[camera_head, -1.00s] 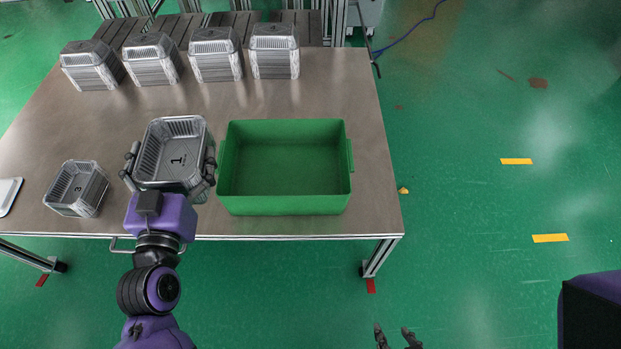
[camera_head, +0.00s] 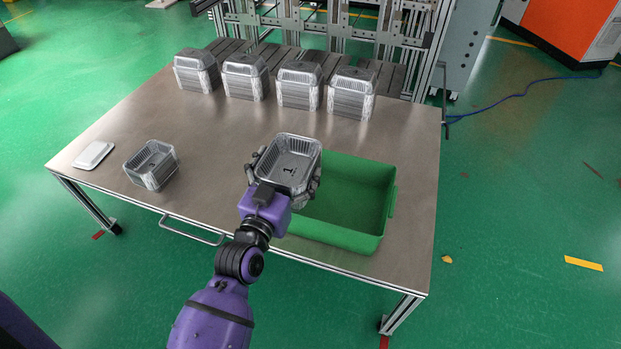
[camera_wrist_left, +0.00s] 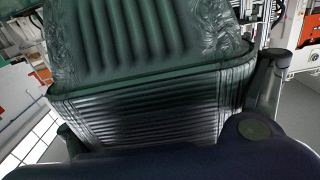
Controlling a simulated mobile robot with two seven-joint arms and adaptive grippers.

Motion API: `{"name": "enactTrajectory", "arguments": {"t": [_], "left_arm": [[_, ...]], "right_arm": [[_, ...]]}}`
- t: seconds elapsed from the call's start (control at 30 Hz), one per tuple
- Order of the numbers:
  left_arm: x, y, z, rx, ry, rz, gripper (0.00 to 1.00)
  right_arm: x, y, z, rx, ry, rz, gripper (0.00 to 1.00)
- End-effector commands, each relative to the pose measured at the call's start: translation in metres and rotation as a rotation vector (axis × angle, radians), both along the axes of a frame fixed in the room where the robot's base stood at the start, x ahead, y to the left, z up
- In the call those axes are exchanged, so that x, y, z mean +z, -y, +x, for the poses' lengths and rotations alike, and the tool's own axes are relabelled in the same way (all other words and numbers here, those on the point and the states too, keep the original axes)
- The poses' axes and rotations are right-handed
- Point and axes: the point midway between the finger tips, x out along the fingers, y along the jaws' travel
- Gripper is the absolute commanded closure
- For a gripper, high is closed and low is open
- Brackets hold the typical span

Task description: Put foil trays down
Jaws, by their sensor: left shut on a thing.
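My left gripper (camera_head: 284,178) is shut on a stack of foil trays (camera_head: 291,163) marked 1, with a finger on each side. The stack is upright and overlaps the left edge of the green crate (camera_head: 378,242) in the head view; its height above the crate and table is hard to tell. The visible inside of the crate is empty. In the left wrist view the ribbed side of the held stack (camera_wrist_left: 150,115) fills the middle. A smaller foil tray stack (camera_head: 152,168) stands on the table at the left. My right gripper is out of view.
Several upside-down foil tray stacks (camera_head: 299,87) stand in a row at the table's back. A white lid-like piece (camera_head: 94,155) lies at the left. The middle of the metal table (camera_head: 190,125) is clear.

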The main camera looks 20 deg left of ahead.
Motion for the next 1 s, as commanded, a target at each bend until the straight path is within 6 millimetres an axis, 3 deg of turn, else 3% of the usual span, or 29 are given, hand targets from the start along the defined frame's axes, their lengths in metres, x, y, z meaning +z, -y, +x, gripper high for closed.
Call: {"name": "enactTrajectory", "arguments": {"t": [0.13,0.4,0.6,0.8,1.0], "left_arm": [[-0.016,0.001,0.039,-0.001,0.002,0.000,0.45],[-0.063,0.001,0.076,-0.001,0.000,0.001,0.45],[-0.075,0.001,0.087,-0.001,0.001,0.001,0.45],[-0.104,0.001,0.087,-0.001,-0.001,0.002,0.45],[-0.106,0.001,0.087,0.000,0.002,0.000,0.45]], "right_arm": [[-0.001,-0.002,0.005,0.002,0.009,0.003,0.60],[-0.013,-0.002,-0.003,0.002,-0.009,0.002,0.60],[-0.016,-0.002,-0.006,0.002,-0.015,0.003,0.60],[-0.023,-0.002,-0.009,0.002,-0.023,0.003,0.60],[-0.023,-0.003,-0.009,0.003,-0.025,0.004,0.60]]}}
